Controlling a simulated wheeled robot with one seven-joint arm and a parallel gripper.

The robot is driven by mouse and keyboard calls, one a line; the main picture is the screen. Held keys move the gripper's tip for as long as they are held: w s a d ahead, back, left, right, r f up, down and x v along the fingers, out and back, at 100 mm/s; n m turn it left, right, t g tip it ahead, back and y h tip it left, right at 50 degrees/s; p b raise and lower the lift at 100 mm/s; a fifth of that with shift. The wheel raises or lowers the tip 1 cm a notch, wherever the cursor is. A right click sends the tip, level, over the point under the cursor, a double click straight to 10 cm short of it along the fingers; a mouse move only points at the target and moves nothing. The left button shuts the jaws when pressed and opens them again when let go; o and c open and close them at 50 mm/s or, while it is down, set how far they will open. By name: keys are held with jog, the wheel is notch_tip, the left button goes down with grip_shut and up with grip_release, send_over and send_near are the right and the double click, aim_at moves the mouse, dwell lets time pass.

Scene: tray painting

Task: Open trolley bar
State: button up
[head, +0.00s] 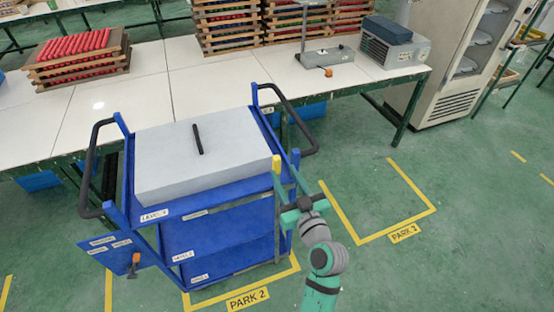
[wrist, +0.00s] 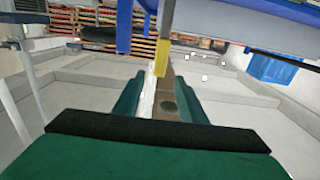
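The blue trolley (head: 220,228) stands on the floor before the long table, with a large grey block (head: 205,150) and a short black bar on top. A yellow-ended upright piece (head: 276,163) sits at its right front corner; it also shows in the wrist view (wrist: 161,58), hanging from a blue part. I cannot tell whether this is the trolley bar. My gripper (head: 285,174) is at that corner. In the wrist view its two green fingers (wrist: 157,82) are apart, with the yellow end in line with the gap. Contact cannot be told.
Black handles (head: 288,108) curve out at both trolley ends. A blue labelled panel (head: 115,248) juts out at the left front. The white table (head: 180,80) carries stacked wooden trays and a grey machine (head: 395,45). The green floor to the right, around a yellow parking outline (head: 425,192), is clear.

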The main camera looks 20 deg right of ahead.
aim_at(278, 162)
jog(key=w, duration=0.7)
jog(key=shift+w+a, duration=0.2)
jog(key=shift+d, duration=0.2)
jog(key=shift+a, duration=0.1)
grip_shut()
